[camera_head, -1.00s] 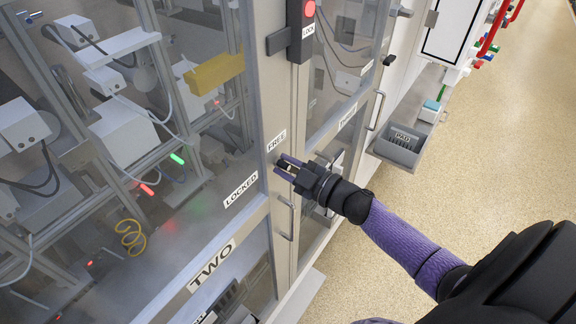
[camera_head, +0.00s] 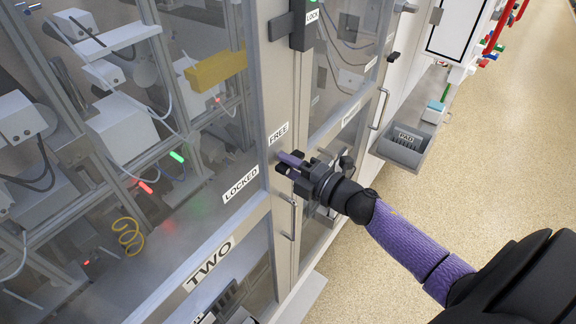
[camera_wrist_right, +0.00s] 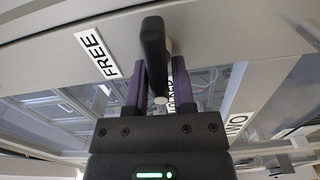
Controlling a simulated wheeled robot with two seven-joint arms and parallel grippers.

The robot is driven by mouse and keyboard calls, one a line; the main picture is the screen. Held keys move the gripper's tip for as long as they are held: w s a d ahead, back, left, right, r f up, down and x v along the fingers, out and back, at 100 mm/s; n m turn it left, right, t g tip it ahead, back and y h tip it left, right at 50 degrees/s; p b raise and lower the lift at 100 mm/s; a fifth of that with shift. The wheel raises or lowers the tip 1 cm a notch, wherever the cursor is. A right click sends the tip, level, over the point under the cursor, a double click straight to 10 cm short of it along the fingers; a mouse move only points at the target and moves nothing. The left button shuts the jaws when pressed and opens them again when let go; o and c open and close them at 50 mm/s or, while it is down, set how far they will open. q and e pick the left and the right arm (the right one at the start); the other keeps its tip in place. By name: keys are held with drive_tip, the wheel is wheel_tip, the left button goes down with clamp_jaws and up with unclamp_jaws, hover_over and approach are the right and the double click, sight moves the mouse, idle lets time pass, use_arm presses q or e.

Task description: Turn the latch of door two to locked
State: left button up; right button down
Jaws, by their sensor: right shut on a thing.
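Door two (camera_head: 208,262) is the glazed door at the left, with the word TWO on its lower rail. Its black latch handle shows in the right wrist view (camera_wrist_right: 153,45), between the purple fingers of my right gripper (camera_wrist_right: 152,78). In the head view, my right gripper (camera_head: 285,161) is at the door's right edge, shut on the latch and hiding most of it. The FREE label (camera_head: 278,133) is just above the fingers, and the LOCKED label (camera_head: 240,184) is lower left. The latch's exact angle is hard to tell. My left gripper is not in view.
A black lock box (camera_head: 304,25) with a LOCK label is above on the frame. Door handles (camera_head: 293,218) stick out below and to the right (camera_head: 379,108). A grey PAD bin (camera_head: 403,147) juts out at the right. The floor (camera_head: 480,180) at right is clear.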

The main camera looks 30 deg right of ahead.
drive_tip(key=shift+f+n, duration=0.1)
drive_tip(key=shift+n, duration=0.4)
drive_tip(key=c, duration=0.6)
unclamp_jaws()
drive_tip(key=b+v, duration=0.1)
drive_tip(key=v, duration=0.9)
drive_tip(key=shift+b, duration=0.4)
